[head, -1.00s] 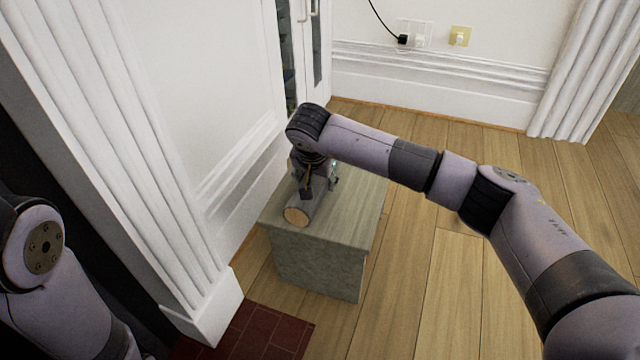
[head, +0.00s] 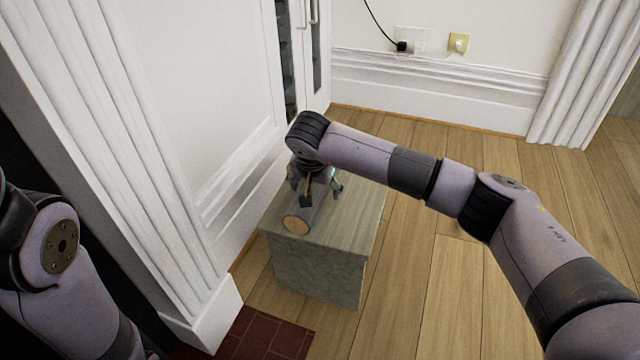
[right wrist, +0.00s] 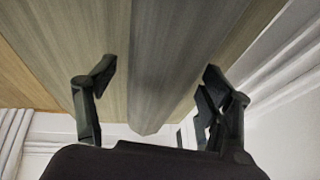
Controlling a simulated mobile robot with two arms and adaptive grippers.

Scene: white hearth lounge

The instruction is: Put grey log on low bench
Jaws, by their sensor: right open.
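The grey log (head: 297,223) lies on its side on top of the low bench (head: 352,215), its pale round cut end facing the front. My right gripper (head: 322,192) is over the log and hides its far part. In the right wrist view the log (right wrist: 170,60) runs between the two spread fingers of my right gripper (right wrist: 160,75), with a gap on both sides. The bench top (right wrist: 75,35) shows behind it. My left arm shows at the left edge of the head view, but its gripper is out of frame.
A white fluted pilaster (head: 140,150) and panelled wall stand close to the bench's left side. A glass-fronted cabinet (head: 302,50) is behind it. Wood floor (head: 430,270) is clear to the right. Dark red tiles (head: 262,335) lie in front.

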